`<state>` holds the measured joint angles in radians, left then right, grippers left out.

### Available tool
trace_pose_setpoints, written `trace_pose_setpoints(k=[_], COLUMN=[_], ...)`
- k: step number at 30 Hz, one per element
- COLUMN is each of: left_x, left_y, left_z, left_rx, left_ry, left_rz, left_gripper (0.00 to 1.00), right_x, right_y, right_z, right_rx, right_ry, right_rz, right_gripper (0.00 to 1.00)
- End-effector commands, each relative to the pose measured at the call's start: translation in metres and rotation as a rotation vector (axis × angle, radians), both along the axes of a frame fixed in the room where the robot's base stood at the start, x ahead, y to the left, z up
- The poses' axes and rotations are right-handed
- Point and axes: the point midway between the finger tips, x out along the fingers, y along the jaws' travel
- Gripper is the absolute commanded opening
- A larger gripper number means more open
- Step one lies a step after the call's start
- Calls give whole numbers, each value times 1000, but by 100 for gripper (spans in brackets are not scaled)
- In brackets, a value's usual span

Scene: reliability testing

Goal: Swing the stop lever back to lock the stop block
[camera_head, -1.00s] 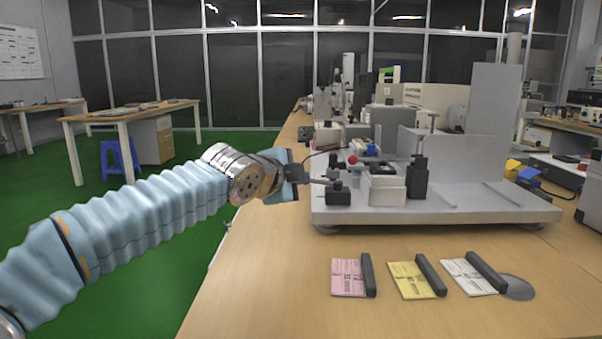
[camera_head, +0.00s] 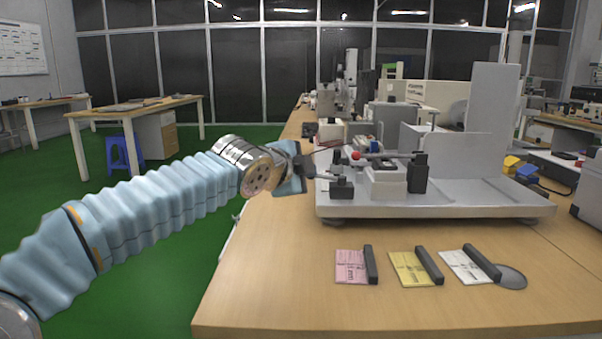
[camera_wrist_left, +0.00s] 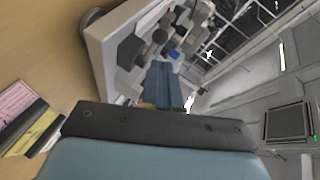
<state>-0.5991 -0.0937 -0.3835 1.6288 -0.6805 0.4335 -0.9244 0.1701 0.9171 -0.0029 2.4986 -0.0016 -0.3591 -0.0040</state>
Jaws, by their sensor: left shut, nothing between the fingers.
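The grey test fixture (camera_head: 460,211) stands on the wooden table. A black block (camera_head: 341,188) sits at the fixture's front left corner; I cannot tell which part is the stop block. My left gripper (camera_head: 312,172) is shut and empty at the fixture's left edge, left of the knob and apart from it. The wrist view shows the fixture (camera_wrist_left: 100,45) obliquely; the lever is not clear there. My right gripper is out of view.
Pink (camera_head: 351,267), yellow (camera_head: 410,269) and white (camera_head: 462,266) cards with dark bars lie on the table in front of the fixture. The table's front left is bare.

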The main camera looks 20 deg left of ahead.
Motion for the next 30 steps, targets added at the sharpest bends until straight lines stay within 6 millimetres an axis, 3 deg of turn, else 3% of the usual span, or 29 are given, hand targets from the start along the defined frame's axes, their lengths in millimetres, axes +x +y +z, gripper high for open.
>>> trace_pose_setpoints(k=[18,30], left_x=[-82,-91], left_y=[22,24], left_z=[30,33], left_rx=[-1,0], left_ry=[-1,1], left_rz=[1,0], left_gripper=[0,0], right_x=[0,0], right_y=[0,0], right_z=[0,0], right_rx=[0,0], right_ry=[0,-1], right_rz=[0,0], right_gripper=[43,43])
